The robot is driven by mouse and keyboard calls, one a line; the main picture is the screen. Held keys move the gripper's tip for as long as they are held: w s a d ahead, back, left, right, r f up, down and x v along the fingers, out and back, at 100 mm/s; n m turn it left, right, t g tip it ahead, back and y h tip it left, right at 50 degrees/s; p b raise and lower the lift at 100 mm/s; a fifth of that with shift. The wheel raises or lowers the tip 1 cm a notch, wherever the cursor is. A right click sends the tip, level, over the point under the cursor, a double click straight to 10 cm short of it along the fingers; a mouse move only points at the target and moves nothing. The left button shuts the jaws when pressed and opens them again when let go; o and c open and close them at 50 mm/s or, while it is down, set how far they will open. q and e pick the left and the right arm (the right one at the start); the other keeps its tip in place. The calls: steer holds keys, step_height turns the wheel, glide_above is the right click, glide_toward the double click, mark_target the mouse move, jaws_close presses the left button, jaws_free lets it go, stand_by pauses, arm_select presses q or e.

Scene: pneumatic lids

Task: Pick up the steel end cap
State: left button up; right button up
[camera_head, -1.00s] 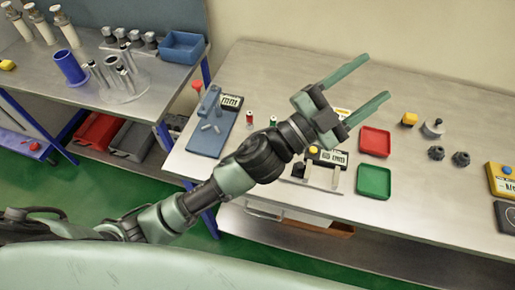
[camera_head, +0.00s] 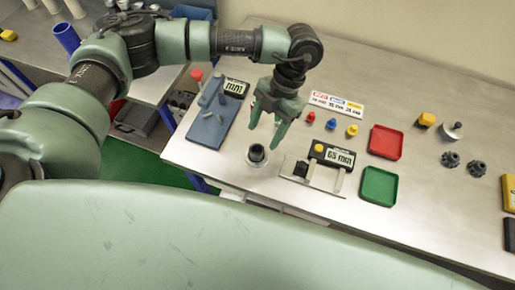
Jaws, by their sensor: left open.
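A silver-grey round piece with a short stem (camera_head: 453,130), which looks like the steel end cap, lies on the right part of the metal table. My left gripper (camera_head: 265,138) is open and empty, fingers pointing down. It hangs above the table's left part, far to the left of the silver piece. Just below the fingertips stands a round silver holder (camera_head: 256,164) with a dark top inside it. My right gripper is not in view.
A blue-grey fixture with a gauge (camera_head: 208,128) stands left of my gripper, and a caliper-like gauge reading 65 mm (camera_head: 333,157) to its right. Red (camera_head: 386,141) and green (camera_head: 379,186) trays lie between gripper and silver piece. Small red, blue and yellow pegs stand behind the gauge.

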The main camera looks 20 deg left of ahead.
mark_target(260, 146)
arm_select(q)
steer(key=p+x, duration=0.3)
steer(key=x, duration=0.2)
steer(key=shift+w+d+f, duration=0.1)
steer(key=shift+f, duration=0.5)
jaws_close()
